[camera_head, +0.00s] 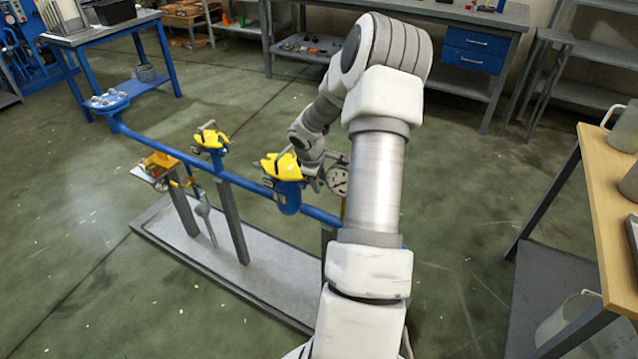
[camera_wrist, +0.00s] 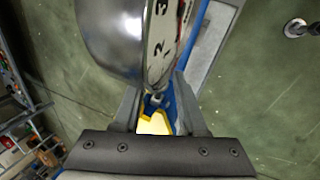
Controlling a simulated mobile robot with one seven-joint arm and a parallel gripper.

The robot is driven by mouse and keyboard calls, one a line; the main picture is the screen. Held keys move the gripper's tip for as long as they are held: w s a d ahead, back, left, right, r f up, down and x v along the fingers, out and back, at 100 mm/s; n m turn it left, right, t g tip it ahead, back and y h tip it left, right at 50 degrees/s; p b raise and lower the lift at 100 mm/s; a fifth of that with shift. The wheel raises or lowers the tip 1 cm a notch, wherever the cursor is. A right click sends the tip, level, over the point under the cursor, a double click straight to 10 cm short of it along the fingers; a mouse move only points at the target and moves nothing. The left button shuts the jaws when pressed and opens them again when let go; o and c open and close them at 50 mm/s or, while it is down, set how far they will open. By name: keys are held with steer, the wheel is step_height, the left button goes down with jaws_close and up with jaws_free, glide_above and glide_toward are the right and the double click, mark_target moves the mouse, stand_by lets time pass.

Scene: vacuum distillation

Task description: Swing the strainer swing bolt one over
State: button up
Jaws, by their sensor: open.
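The strainer is a blue pot (camera_head: 288,200) on the blue pipe, with a yellow cover (camera_head: 280,166) on top. My gripper (camera_head: 316,180) is at the right side of the strainer, close to the pressure gauge, partly hidden by my arm. In the wrist view my gripper (camera_wrist: 158,108) is open, with one finger on each side. The yellow cover (camera_wrist: 155,124) shows between the fingers. A small grey metal end (camera_wrist: 153,100), which looks like a swing bolt, is also between them. I cannot tell whether a finger touches it.
The gauge (camera_head: 337,181) stands right beside my gripper; its dial (camera_wrist: 165,35) and shiny case fill the upper wrist view. A second yellow-topped fitting (camera_head: 210,138) is farther left on the pipe. A wooden-topped table (camera_head: 606,200) stands at the right. Floor around the skid is clear.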

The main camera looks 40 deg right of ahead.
steer(key=shift+f, duration=0.1)
jaws_close()
stand_by(0.3)
steer(key=shift+w+a+r+g+h+p, duration=0.1)
steer(key=shift+w+r+g+h+p, duration=0.35)
steer(key=shift+g+p, duration=0.6)
steer(key=shift+w+a+r+n+g+h+p, duration=0.1)
steer(key=shift+w+r+n+g+h+p, duration=0.25)
steer(key=shift+g+p, duration=0.45)
steer(key=shift+w+a+r+n+g+h+p, duration=0.1)
steer(key=shift+w+r+n+g+p, duration=0.3)
steer(key=shift+g, duration=0.65)
steer(key=shift+w, duration=0.15)
jaws_free()
